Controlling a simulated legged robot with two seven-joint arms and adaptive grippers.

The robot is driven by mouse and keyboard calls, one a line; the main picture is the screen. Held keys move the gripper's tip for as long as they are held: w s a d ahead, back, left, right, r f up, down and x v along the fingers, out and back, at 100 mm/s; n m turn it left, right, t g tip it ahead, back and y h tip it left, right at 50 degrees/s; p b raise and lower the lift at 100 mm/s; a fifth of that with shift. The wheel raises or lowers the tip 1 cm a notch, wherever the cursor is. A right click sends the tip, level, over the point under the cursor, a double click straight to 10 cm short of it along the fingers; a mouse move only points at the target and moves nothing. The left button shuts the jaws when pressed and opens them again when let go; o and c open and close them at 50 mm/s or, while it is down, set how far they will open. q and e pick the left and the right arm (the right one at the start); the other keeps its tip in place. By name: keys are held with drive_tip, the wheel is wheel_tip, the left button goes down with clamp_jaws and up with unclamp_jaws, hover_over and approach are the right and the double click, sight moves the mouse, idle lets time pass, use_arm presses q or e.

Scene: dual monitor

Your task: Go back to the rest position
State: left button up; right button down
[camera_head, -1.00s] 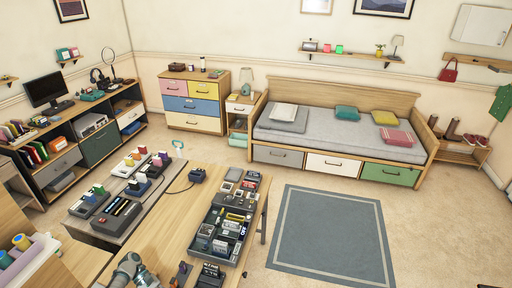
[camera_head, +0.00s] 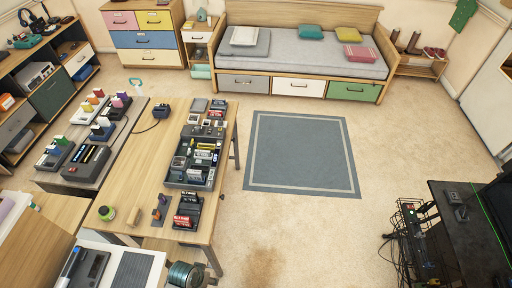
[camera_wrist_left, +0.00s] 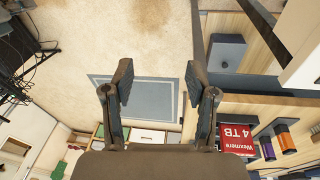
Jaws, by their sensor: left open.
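My left gripper (camera_wrist_left: 158,85) shows in the left wrist view. Its two dark fingers are wide apart, with nothing between them. Beyond the fingers are the floor and the grey-blue rug (camera_wrist_left: 135,100). The wooden table with a red box marked 4 TB (camera_wrist_left: 237,137) lies to the right of the fingers. In the head view I cannot make out either gripper. My right gripper is in neither current view.
In the head view the wooden table (camera_head: 150,150) holds a tray of small devices (camera_head: 168,178) and a red-black box (camera_head: 187,210). The rug (camera_head: 300,152) lies on open floor. A bed (camera_head: 300,65) stands behind. A black desk with cables (camera_head: 455,225) is at right.

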use_arm(q)
wheel_tip(320, 180, up, 5)
drive_tip(key=a+t+y, duration=0.1)
drive_tip(key=t, duration=0.1)
wheel_tip(320, 180, down, 27)
drive_tip(key=s+a+g+b, duration=0.1)
drive_tip(key=s+b, duration=0.1)
drive_tip(key=b, duration=0.4)
drive_tip(key=s+f+b, duration=0.1)
drive_tip(key=s+f, duration=0.2)
drive_tip(key=f, duration=0.4)
drive_tip(key=s+a+f+b, duration=0.1)
drive_tip(key=s+f, duration=0.3)
drive_tip(key=f, duration=0.2)
drive_tip(key=s+a+f+g+b, duration=0.1)
drive_tip(key=s+f+b, duration=0.1)
drive_tip(key=f, duration=0.5)
drive_tip(key=shift+s+f+y, duration=0.3)
drive_tip(key=shift+s, duration=0.6)
use_arm(e)
drive_tip(key=s+f, duration=0.4)
drive_tip(key=f, duration=0.5)
drive_tip(key=s+d+f, duration=0.1)
drive_tip(key=s+f, duration=0.3)
drive_tip(key=f, duration=0.5)
drive_tip(key=shift+d+g, duration=0.15)
drive_tip(key=shift+g, duration=0.15)
